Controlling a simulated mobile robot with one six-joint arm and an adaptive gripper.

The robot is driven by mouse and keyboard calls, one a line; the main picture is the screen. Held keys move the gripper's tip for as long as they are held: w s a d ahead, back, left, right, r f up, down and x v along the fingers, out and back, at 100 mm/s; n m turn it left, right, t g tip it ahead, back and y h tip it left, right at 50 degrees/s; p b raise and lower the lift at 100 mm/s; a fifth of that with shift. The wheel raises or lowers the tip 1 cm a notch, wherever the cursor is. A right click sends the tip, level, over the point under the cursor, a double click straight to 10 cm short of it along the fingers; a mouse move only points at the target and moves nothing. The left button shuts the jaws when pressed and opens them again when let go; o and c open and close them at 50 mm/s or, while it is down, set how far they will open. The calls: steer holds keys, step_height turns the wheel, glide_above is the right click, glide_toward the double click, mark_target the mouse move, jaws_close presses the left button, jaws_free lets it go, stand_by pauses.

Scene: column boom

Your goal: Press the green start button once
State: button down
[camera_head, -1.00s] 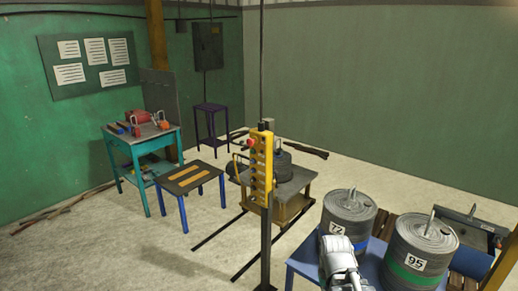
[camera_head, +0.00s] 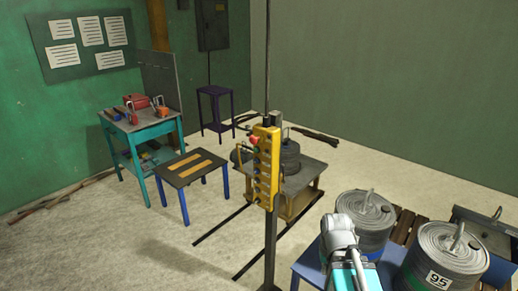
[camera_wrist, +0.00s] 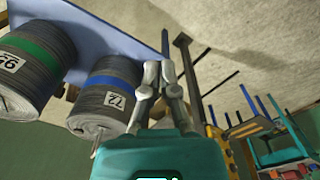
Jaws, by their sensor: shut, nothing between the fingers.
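The yellow control box (camera_head: 266,168) hangs upright on a dark post in the middle of the head view. A red button (camera_head: 254,140) sticks out near its top, and a row of small controls runs down its face. I cannot tell which one is the green start button at this size. My gripper (camera_head: 338,222) is right of the box and lower in the picture, in front of a drum, apart from the box. In the wrist view the fingertips (camera_wrist: 159,70) are together and empty. The yellow box (camera_wrist: 222,148) shows partly there, beyond the gripper.
Two grey drums, one marked 95 (camera_head: 440,262) and one beside my gripper (camera_head: 365,212), stand on a blue table at right. A low table (camera_head: 192,172) with blue legs and a teal bench (camera_head: 145,122) stand left.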

steer(key=shift+w+a, duration=0.1)
steer(key=shift+w, duration=0.05)
steer(key=w+a+r+n+t+h+b, duration=0.1)
steer(key=w+a+r+t+h, duration=0.15)
steer(key=w, duration=0.55)
steer(key=w+a+r+n+t+h, duration=0.1)
steer(key=w+a+t, duration=0.25)
steer(key=w, duration=0.45)
steer(key=w+a+r+n+t+h+b, duration=0.1)
steer(key=w+a+r+t, duration=0.15)
steer(key=w, duration=0.65)
steer(key=w+a+r+n+t+y, duration=0.2)
steer(key=w+a+n, duration=0.1)
steer(key=a, duration=0.4)
steer(key=w+a+r+n+t+y, duration=0.2)
steer(key=w+a+r+t, duration=0.1)
steer(key=a, duration=0.5)
steer(key=w+a+r+n+t+y+b, duration=0.1)
steer(key=w+a+r+n+t+y, duration=0.2)
steer(key=w+a, duration=0.2)
steer(key=a, duration=0.3)
steer(key=shift+a+r+n, duration=0.2)
steer(key=shift+a+n, duration=0.05)
steer(key=shift+n, duration=0.05)
steer(key=shift+w+d+t, duration=0.1)
steer(key=shift+t, duration=0.15)
